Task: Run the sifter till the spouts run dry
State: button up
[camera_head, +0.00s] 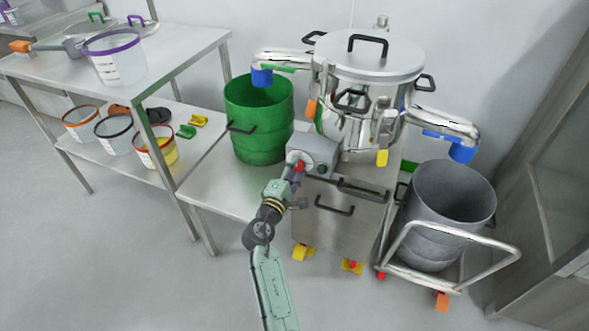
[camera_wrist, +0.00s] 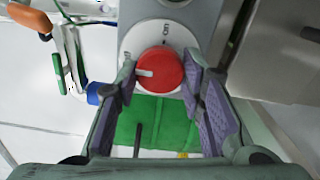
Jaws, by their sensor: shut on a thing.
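The steel sifter (camera_head: 370,65), with a handled lid on top, stands on a steel cabinet. Its left spout (camera_head: 285,62) ends in a blue collar over the green drum (camera_head: 262,140). Its right spout (camera_head: 445,128) ends in a blue collar over the grey drum (camera_head: 450,200). I see no material falling from either spout. My gripper (camera_head: 298,170) is at the grey control box (camera_head: 314,152) on the front. In the wrist view, the fingers (camera_wrist: 162,85) are shut on the red knob (camera_wrist: 160,68). Its white mark points left, and an "ON" label sits above it.
A steel table (camera_head: 120,50) on the left holds a purple-rimmed tub (camera_head: 115,60), with several tubs on its lower shelf. The grey drum rides on a wheeled cart (camera_head: 450,255) at the right. Open floor lies at the lower left.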

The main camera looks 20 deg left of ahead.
jog(key=o, duration=1.1)
jog(key=shift+o, duration=0.2)
jog(key=shift+s, duration=0.1)
jog(key=s, duration=1.2)
jog(key=shift+a, duration=0.2)
jog(key=shift+w, duration=0.1)
